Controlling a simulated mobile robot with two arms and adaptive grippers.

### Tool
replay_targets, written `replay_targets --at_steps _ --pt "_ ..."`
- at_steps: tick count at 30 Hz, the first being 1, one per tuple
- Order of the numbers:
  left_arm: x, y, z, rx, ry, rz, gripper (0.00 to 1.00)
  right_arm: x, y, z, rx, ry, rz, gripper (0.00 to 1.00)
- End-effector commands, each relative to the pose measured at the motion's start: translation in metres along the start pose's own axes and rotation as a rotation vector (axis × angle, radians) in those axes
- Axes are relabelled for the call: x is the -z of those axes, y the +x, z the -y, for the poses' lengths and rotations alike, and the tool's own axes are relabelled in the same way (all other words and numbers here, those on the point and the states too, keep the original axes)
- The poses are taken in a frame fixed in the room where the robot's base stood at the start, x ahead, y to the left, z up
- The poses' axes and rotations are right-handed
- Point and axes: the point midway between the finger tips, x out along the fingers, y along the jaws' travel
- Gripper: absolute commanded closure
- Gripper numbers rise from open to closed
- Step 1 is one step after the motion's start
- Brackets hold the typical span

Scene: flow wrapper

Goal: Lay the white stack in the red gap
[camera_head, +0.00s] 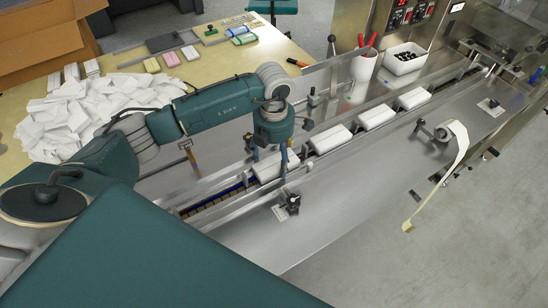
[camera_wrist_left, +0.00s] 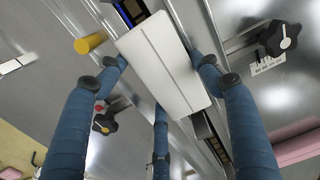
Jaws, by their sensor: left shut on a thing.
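My left gripper (camera_head: 270,153) reaches down over the conveyor lane and is shut on a white stack (camera_head: 267,171). In the left wrist view the white stack (camera_wrist_left: 165,75) lies between the blue fingers, its long sides along the lane. It is over or in the lane; I cannot tell whether it touches the bottom. I see no clear red gap in either view; the stack and fingers cover part of the lane. My right gripper is not in view.
Several more white stacks, such as the nearest one (camera_head: 330,139), sit farther up the lane. A black knob (camera_head: 292,201) stands beside the near rail. A heap of white packets (camera_head: 75,118) covers the table at left. A white cup (camera_head: 362,68) stands behind the lane.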

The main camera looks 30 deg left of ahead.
Motion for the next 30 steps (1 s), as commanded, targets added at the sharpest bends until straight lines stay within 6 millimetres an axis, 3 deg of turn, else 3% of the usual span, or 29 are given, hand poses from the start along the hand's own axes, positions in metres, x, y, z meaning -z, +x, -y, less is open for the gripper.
replay_targets --at_steps 2,3,6,15,19,30 --pt "0.0 0.0 0.0 0.0 0.0 0.0 0.51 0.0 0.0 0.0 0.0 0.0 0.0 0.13" --pt "0.0 0.0 0.0 0.0 0.0 0.0 0.33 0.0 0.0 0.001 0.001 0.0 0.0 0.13" --pt "0.0 0.0 0.0 0.0 0.0 0.0 0.13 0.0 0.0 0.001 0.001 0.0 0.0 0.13" --pt "0.0 0.0 0.0 0.0 0.0 0.0 0.13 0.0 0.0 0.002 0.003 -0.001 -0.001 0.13" --pt "-0.001 -0.009 0.0 0.0 0.0 0.001 0.13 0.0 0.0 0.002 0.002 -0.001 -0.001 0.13" --pt "-0.001 -0.084 -0.001 -0.003 0.0 0.004 0.13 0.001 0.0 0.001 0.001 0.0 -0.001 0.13"
